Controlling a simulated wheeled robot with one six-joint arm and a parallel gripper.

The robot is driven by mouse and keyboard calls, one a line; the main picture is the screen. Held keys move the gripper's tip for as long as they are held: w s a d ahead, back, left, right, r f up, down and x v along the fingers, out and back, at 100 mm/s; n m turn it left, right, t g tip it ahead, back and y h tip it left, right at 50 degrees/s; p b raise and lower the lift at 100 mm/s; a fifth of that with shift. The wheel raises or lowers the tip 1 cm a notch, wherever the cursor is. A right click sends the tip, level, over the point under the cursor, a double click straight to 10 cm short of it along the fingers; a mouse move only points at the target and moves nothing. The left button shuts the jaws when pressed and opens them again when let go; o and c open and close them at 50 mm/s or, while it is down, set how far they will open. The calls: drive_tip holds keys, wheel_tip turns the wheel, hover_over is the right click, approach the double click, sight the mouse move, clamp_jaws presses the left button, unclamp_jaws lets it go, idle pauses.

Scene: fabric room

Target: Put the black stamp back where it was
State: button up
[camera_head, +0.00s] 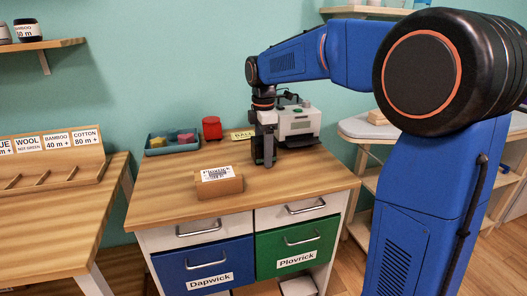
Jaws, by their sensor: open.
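My gripper (264,160) points down over the wooden desk, in front of the white and grey machine. It is open, with its dark fingertips close to the desk top. I cannot make out a black stamp for certain; a dark shape between or beside the fingers is not clear. A teal tray (150,152) at the back left of the desk holds a yellowish item and a purple-pink item. A red object (211,128) stands just right of the tray.
A cardboard-coloured block with a white printed label (217,175) sits at the front middle of the desk. The white and grey machine (299,123) stands behind my gripper. The desk's front right is clear.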

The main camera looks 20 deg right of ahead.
wheel_tip(320, 180, up, 12)
drive_tip(key=shift+r, duration=0.15)
drive_tip(key=s+d+f+m+t, duration=0.1)
drive_tip(key=s+d+f+m, duration=0.15)
drive_tip(key=s, duration=0.35)
drive_tip(key=s+d+f+m+t, duration=0.1)
drive_tip(key=s+m, duration=0.3)
drive_tip(key=s, duration=0.2)
drive_tip(key=s+d+f+m, duration=0.1)
drive_tip(key=s+f+m, duration=0.15)
drive_tip(key=s, duration=0.35)
drive_tip(key=s+d+f+m+t, duration=0.2)
drive_tip(key=s+f+m, duration=0.7)
drive_tip(key=s+f, duration=0.5)
drive_tip(key=shift+s+d+t, duration=0.25)
drive_tip(key=shift+s+t, duration=0.15)
drive_tip(key=shift+s, duration=0.3)
drive_tip(key=shift+r, duration=0.1)
